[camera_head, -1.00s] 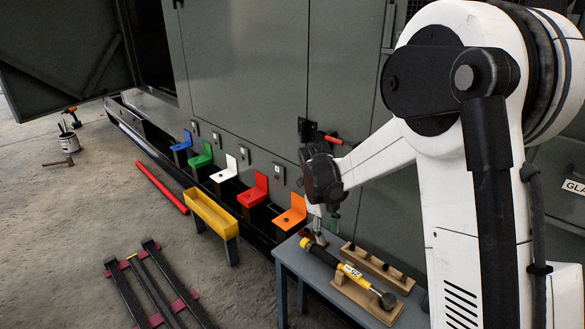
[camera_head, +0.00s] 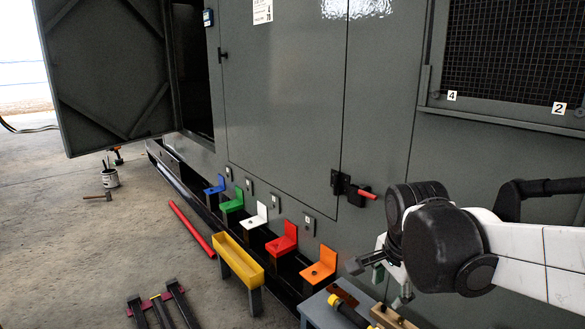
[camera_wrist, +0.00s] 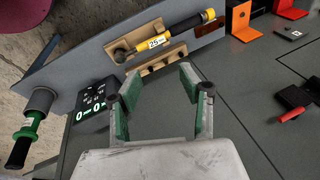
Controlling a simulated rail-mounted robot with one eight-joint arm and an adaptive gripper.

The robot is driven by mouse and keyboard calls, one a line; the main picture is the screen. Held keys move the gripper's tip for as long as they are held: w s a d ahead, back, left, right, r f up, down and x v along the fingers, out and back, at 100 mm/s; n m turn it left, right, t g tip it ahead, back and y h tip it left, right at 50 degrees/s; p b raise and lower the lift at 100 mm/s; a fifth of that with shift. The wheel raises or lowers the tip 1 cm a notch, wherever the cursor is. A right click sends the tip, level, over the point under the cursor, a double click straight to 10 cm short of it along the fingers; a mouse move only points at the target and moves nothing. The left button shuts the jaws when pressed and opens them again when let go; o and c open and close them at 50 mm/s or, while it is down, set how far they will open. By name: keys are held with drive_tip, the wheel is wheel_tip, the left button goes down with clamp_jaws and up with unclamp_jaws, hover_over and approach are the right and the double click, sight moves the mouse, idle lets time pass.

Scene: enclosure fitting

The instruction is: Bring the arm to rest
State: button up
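My gripper (camera_head: 376,284) is in the head view at the lower right, in front of the grey enclosure and above the right end of the small bench. It also shows in the wrist view (camera_wrist: 160,75), with its two green-padded fingers spread apart and nothing between them. Beyond the fingers in the wrist view, a yellow and black tool (camera_wrist: 178,38) marked 25 lies on a wooden rack (camera_wrist: 154,68) on the grey bench (camera_wrist: 92,50).
The grey enclosure (camera_head: 285,120) fills the back, with a red-handled latch (camera_head: 365,194) near my arm. Coloured brackets, including an orange one (camera_head: 318,270), line its foot. A yellow trough (camera_head: 240,258) stands before them.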

drive_tip(key=s+r+n+t, duration=0.2)
drive_tip(key=s+n+t, duration=0.2)
drive_tip(key=s+n, duration=0.9)
wheel_tip(320, 180, up, 15)
drive_tip(key=p, duration=1.6)
drive_tip(key=shift+d+f+y, duration=0.15)
drive_tip(key=shift+d+y, duration=0.05)
drive_tip(key=shift+y, duration=0.1)
